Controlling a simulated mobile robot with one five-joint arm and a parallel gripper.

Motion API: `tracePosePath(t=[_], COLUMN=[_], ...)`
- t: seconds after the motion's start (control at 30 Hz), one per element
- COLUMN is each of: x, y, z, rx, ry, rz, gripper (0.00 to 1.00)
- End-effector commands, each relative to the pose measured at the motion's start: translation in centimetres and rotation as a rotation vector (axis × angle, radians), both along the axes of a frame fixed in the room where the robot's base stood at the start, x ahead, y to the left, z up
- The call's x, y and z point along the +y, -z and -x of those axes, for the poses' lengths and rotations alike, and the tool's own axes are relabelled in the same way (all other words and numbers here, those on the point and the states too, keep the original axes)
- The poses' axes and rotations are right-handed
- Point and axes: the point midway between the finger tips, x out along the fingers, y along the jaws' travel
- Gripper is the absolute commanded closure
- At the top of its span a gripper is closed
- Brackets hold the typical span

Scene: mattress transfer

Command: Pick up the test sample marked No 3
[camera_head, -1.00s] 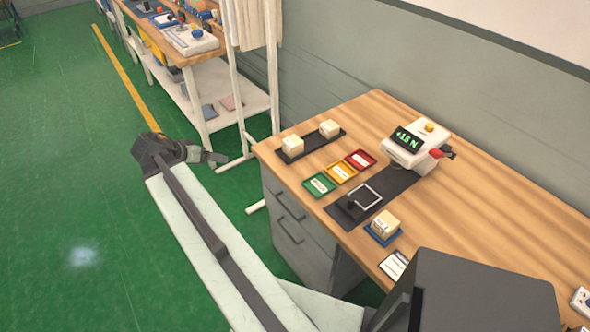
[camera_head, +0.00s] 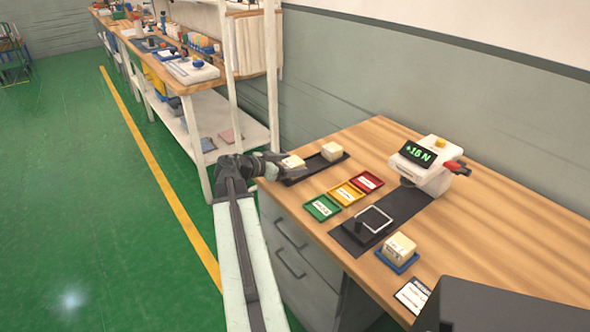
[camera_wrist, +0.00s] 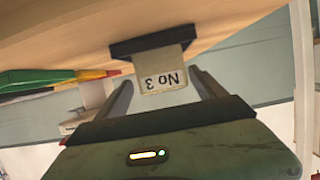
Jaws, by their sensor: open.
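The sample marked No 3 (camera_wrist: 160,79) is a cream block on a dark tray (camera_wrist: 153,43); its label reads upside down in the wrist view. In the head view this block (camera_head: 292,162) sits at the near left end of the black tray (camera_head: 318,168). My gripper (camera_wrist: 165,84) is open, with one finger on each side of the block in the wrist view. Contact with the block cannot be made out. In the head view my gripper (camera_head: 282,167) is at the table's left edge, beside the block and partly overlapping it.
A second cream block (camera_head: 331,151) stands on the same tray. Green (camera_head: 322,208), yellow (camera_head: 346,193) and red (camera_head: 367,181) trays lie in front. A tester reading about +15 N (camera_head: 426,165) is behind. Another block (camera_head: 400,246) sits on a blue tray (camera_head: 397,263). A shelf bench (camera_head: 200,75) stands left.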

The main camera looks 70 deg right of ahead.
Motion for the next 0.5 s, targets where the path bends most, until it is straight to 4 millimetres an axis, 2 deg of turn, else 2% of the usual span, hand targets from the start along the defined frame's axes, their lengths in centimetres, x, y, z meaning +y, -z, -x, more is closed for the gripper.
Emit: tracePosePath(t=[0.1,0.2,0.43,0.47,0.5], x=[-1.8,-3.2,-3.6,-3.6,-3.6], y=[1.5,2.0,1.9,1.9,1.9], z=[0.6,1.5,1.9,1.9,1.9], rx=[0.001,0.0,-0.001,-0.001,-0.001], ry=[0.002,0.003,0.0,0.0,0.0], rz=[0.0,-0.001,-0.001,-0.001,-0.001], gripper=[0.2,0.2,0.2,0.23,0.34])
